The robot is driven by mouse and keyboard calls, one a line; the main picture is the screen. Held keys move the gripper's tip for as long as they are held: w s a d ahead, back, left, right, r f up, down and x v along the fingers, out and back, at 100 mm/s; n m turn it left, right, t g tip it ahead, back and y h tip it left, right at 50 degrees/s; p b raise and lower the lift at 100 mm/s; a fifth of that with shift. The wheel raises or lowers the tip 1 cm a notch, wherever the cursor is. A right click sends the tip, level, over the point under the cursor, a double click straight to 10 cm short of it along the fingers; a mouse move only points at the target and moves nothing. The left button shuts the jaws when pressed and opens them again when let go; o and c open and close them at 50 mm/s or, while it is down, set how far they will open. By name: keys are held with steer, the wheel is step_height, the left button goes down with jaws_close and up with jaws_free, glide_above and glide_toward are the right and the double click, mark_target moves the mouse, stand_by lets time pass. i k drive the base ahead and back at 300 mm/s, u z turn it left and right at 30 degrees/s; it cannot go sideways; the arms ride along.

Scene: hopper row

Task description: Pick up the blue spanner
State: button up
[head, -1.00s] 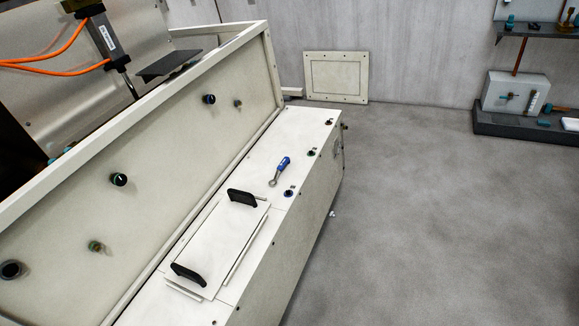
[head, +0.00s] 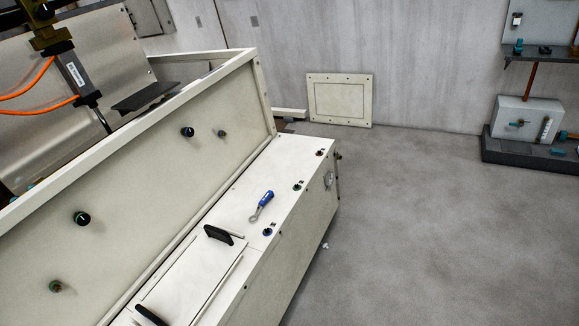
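The blue spanner (head: 262,206) lies on the cream top of the long low cabinet (head: 235,193), near the middle of the view. Its blue handle points away and to the right, and its silver ring end points towards me. It lies just beyond a black handle (head: 218,235) on a lid panel. Nothing covers it. My gripper is not in view.
A sloped cream panel with knobs (head: 187,132) rises left of the cabinet top. A cylinder with orange cables (head: 75,75) stands at upper left. The grey floor (head: 430,220) to the right is clear.

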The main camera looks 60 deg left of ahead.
mark_target(270, 194)
steer(key=u, duration=0.05)
steer(key=i, duration=2.45)
steer(key=u, duration=3.5)
steer(key=i, duration=1)
steer(key=z, duration=0.05)
